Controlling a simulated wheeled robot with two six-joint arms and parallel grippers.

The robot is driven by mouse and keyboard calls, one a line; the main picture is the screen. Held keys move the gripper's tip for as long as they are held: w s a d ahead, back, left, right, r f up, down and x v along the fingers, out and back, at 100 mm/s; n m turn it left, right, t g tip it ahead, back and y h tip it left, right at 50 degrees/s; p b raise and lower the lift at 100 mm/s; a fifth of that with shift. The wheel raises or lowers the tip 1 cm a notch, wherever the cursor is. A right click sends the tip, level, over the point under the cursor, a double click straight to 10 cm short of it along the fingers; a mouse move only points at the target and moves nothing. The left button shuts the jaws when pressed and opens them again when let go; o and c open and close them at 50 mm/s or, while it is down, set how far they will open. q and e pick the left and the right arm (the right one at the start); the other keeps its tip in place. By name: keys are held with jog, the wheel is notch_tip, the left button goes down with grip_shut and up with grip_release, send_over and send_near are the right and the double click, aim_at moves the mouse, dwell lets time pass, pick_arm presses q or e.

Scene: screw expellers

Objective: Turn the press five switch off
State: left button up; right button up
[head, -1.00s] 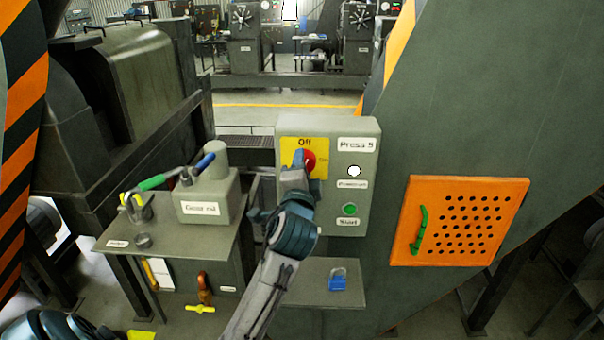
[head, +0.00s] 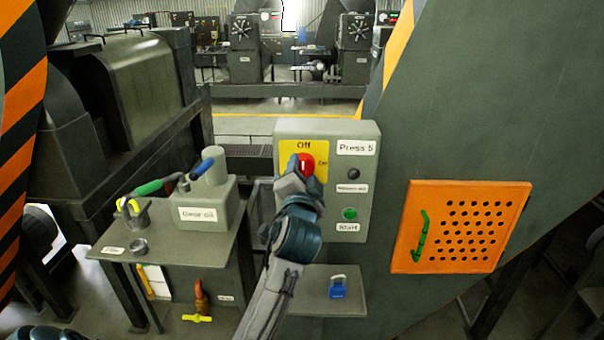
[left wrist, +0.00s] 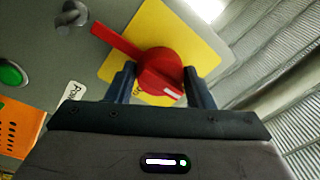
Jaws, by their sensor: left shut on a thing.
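The press five switch (head: 307,162) is a red rotary knob on a yellow plate (head: 288,146), on the grey control box (head: 330,127) labelled "Press 5". Its "Off" label is above the knob. My left gripper (head: 296,174) reaches up from below and is shut on the knob, hiding part of it. In the left wrist view the red knob (left wrist: 160,70) sits between the two fingers of the left gripper (left wrist: 158,80), with its long red handle pointing to the upper left. My right gripper is not in view.
A green start button (head: 350,214) is on the box below the lamp. A blue padlock (head: 338,288) lies on the shelf (head: 312,280) below. To the left, a gear oil can (head: 203,200) stands on a metal table (head: 170,247). An orange perforated panel (head: 462,190) is at right.

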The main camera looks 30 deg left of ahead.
pick_arm(q)
jog(key=o, duration=0.8)
jog(key=shift+o, duration=0.8)
jog(key=shift+s+d+f, duration=0.1)
jog(key=shift+s, duration=0.1)
jog(key=r+b+v, duration=0.1)
jog(key=b+v, duration=0.2)
jog(key=v, duration=0.7)
jog(key=shift+s+f, duration=0.2)
jog(key=shift+f, duration=0.25)
